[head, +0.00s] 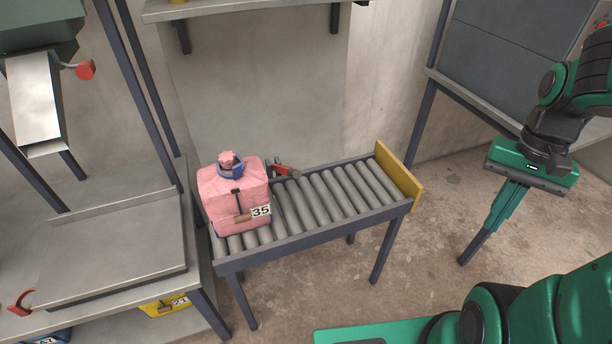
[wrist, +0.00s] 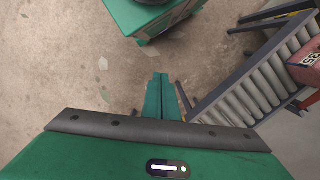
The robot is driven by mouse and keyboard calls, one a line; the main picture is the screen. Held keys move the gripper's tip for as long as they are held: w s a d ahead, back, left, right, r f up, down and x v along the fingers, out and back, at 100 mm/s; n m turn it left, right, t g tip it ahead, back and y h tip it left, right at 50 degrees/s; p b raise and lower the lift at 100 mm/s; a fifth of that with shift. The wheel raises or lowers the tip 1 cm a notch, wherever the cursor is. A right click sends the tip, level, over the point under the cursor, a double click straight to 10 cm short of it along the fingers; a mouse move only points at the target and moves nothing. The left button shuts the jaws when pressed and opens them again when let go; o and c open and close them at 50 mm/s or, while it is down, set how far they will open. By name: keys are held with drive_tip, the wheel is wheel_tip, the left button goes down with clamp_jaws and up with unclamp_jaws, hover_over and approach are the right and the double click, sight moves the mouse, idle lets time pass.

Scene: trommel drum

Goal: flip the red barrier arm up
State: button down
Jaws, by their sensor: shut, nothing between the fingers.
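The red barrier arm (head: 286,170) shows at the far side of the roller conveyor (head: 335,195), just right of the pink sack. It looks low, lying near the rollers, and part of it is hidden behind the sack. In the wrist view a red piece (wrist: 307,101) shows at the right edge beside the sack; I cannot tell for sure that it is the barrier arm. My gripper (head: 489,230) is to the right of the conveyor, well apart from the arm, pointing down. Its fingers are shut and empty, as the wrist view (wrist: 160,76) also shows.
The pink sack (head: 222,192), tagged 35, stands on the conveyor's left end. A yellow end plate (head: 398,176) closes the right end. A metal table (head: 110,262) stands left, a chute (head: 35,100) above it. A shelf (head: 240,8) hangs above. The floor (head: 330,275) in front is clear.

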drive_tip(key=w+a+f+m+g+y, duration=0.2)
drive_tip(key=w+a+f+m+y, duration=0.25)
drive_tip(key=a+f, duration=0.4)
drive_tip(key=w+a+f+m+g+y, duration=0.25)
drive_tip(key=w+a+f+y, duration=0.3)
drive_tip(key=f, duration=0.55)
drive_tip(key=w+a+f+m+t+y, duration=0.2)
drive_tip(key=w+a+m+y, duration=0.3)
drive_tip(key=a, duration=0.3)
drive_tip(key=w+a+r+m+t+y, duration=0.7)
drive_tip(key=w+a+r+m, duration=0.2)
drive_tip(key=a, duration=0.3)
drive_tip(key=shift+w+r, duration=0.4)
drive_tip(key=shift+r, duration=0.5)
